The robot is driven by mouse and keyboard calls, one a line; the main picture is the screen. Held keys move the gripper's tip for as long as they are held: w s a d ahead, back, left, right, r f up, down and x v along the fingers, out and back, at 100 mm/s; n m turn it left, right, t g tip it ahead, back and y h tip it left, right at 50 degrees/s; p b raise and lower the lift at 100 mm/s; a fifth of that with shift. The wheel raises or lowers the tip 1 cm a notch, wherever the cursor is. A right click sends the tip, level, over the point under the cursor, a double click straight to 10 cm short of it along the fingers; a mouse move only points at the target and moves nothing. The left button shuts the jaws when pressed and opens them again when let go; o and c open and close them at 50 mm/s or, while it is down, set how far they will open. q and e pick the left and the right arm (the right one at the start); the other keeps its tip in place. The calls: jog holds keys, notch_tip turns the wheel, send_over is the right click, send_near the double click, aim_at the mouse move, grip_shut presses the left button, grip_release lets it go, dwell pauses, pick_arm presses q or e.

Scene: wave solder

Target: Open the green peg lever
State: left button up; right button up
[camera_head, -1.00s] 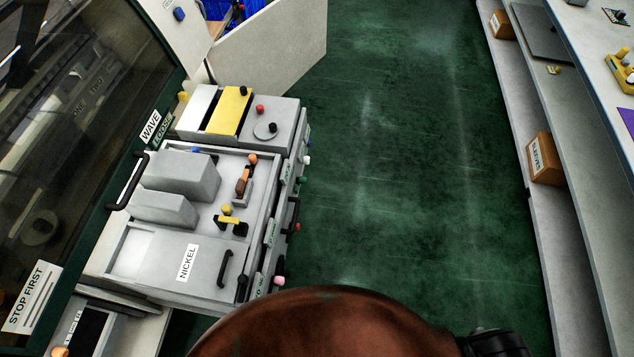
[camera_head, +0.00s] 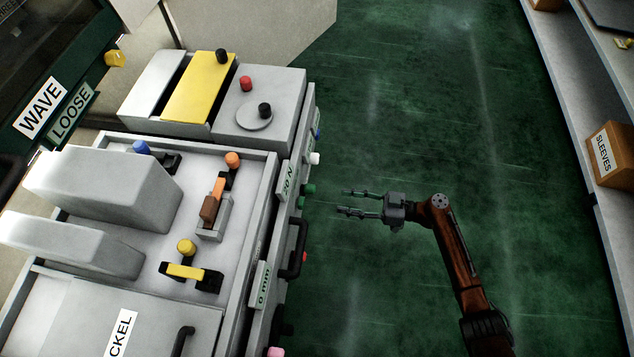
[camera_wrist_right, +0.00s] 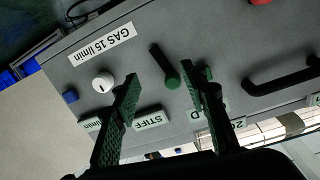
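The green peg lever (camera_wrist_right: 165,67) is a short dark bar with a green round peg at one end, on the grey machine's side face in the right wrist view. In the head view its green peg (camera_head: 308,188) sticks out of the cabinet side. My right gripper (camera_head: 343,202) is open and empty, over the floor to the right of the peg, with its fingers pointing left at the cabinet. In the right wrist view its two fingers (camera_wrist_right: 162,76) frame the lever, with the green peg near the right fingertip. I see no contact. My left gripper is not in view.
A white knob (camera_wrist_right: 104,82), a blue knob (camera_wrist_right: 70,97) and a black handle (camera_wrist_right: 285,78) are on the same face. The handle also protrudes below the peg in the head view (camera_head: 298,248). Open green floor (camera_head: 420,110) lies right of the cabinet. A SLEEVES box (camera_head: 612,155) stands at right.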

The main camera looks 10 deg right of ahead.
aim_at(309, 191)
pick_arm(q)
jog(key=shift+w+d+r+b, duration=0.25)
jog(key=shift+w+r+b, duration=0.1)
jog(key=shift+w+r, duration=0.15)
pick_arm(e)
jog(key=w+a+r+n+y, duration=0.1)
jog(key=w+a+r+n, duration=0.1)
jog(key=a, duration=0.6)
jog(key=shift+w+a+r+g+y, duration=0.35)
jog(key=shift+w+r, duration=0.3)
jog(key=shift+r, duration=0.25)
jog(key=shift+c, duration=0.5)
grip_shut()
